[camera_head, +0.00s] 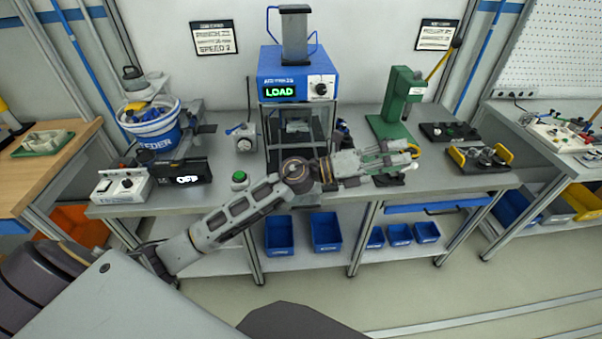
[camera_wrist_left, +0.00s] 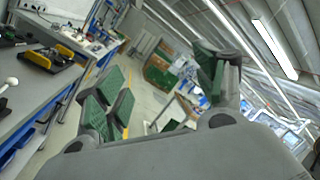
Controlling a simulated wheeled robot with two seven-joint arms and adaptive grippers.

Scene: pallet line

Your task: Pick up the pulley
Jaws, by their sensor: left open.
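My left gripper (camera_head: 403,157) reaches over the front part of the workbench (camera_head: 345,185), its fingers pointing right. The left wrist view shows its green-padded fingers (camera_wrist_left: 158,88) spread apart with nothing between them. I cannot pick out the pulley with certainty. Small metal parts (camera_head: 484,155) sit in a black tray with yellow handles (camera_head: 456,157), to the right of the gripper and apart from it. This tray also shows in the left wrist view (camera_wrist_left: 62,55). My right gripper is not in view.
A green press (camera_head: 398,105) stands behind the gripper, with a dark tray (camera_head: 432,134) to its right. A blue machine reading LOAD (camera_head: 296,88) stands at the back middle. A blue bucket (camera_head: 152,125) and control boxes are on the left. Blue bins (camera_head: 326,230) sit below.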

